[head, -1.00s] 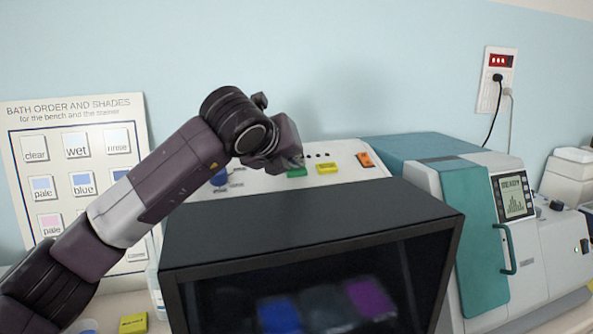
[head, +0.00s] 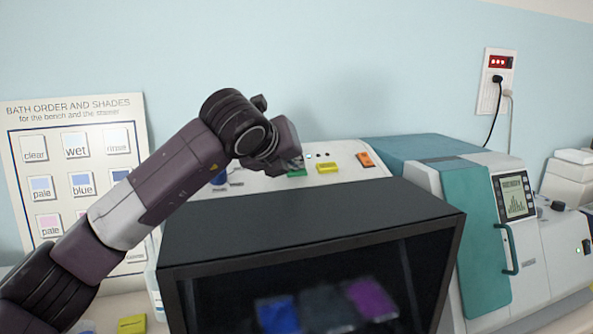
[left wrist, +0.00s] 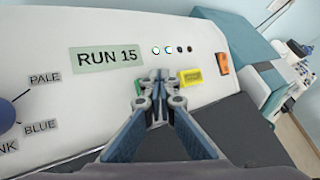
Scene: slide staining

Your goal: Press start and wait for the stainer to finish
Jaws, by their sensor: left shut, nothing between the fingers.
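The stainer has a dark front housing (head: 310,215) with a window, and blue, dark and purple baths (head: 370,299) show blurred behind it. Its white sloped panel (left wrist: 60,110) carries a display (left wrist: 107,57) reading "RUN 15". Lit indicator dots (left wrist: 168,50) sit beside the display. My left gripper (left wrist: 158,78) is shut and empty, its fingertips at the green button (left wrist: 143,103), which they partly cover. In the head view the green button (head: 296,173) sits just below my left gripper (head: 292,163). My right gripper is not in view.
A yellow button (left wrist: 191,76), an orange switch (left wrist: 222,64) and a blue knob (left wrist: 6,112) are on the panel. A teal and grey machine (head: 480,235) stands to the right. A bath-order chart (head: 75,150) is at the left, and a yellow block (head: 132,324) lies at the lower left.

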